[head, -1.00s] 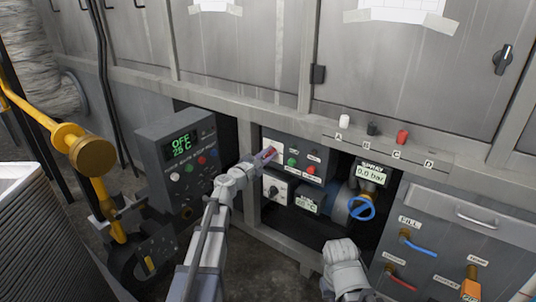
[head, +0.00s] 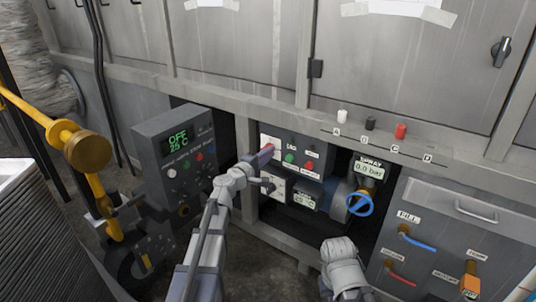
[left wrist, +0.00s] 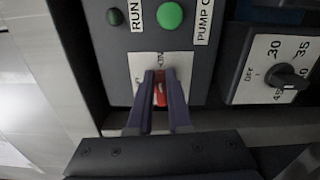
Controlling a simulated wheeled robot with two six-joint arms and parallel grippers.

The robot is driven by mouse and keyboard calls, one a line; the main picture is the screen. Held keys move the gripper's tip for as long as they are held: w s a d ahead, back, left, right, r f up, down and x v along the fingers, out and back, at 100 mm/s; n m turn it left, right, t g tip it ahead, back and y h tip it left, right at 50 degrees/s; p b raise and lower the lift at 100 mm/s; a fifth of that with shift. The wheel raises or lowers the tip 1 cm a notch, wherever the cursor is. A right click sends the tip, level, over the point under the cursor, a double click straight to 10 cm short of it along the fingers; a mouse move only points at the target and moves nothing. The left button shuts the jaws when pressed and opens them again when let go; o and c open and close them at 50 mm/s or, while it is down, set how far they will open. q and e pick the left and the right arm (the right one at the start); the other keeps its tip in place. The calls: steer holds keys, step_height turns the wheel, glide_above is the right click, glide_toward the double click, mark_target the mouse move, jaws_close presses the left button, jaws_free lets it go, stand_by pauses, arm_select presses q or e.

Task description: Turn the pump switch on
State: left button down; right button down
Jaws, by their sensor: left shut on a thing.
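The pump switch is a red lever (left wrist: 160,94) on a white plate, which also shows in the head view (head: 267,140) at the upper left of the dark control panel (head: 318,152). My left gripper (left wrist: 161,76) has its two purple fingers on either side of the red lever, closed on it. In the head view my left gripper (head: 264,154) reaches the panel from the left and covers most of the switch. The plate's lettering is partly hidden. Only a grey link of my right arm shows at the bottom of the head view; its gripper is out of sight.
A green button (left wrist: 170,15) and a small dark green lamp (left wrist: 115,16) sit by the switch. A black dial (left wrist: 287,77) is to the right. A grey box (head: 176,158) reads OFF, 25 C. A spray gauge (head: 369,168) reads 0.0 bar above a blue handwheel (head: 360,203).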

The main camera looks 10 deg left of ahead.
arm_select(q)
steer(key=shift+f+m, duration=0.1)
steer(key=shift+m, duration=0.4)
steer(key=c, duration=0.8)
jaws_free()
steer(key=shift+c, duration=0.2)
steer(key=v, duration=0.7)
steer(key=shift+s, duration=0.4)
steer(key=shift+a, duration=0.1)
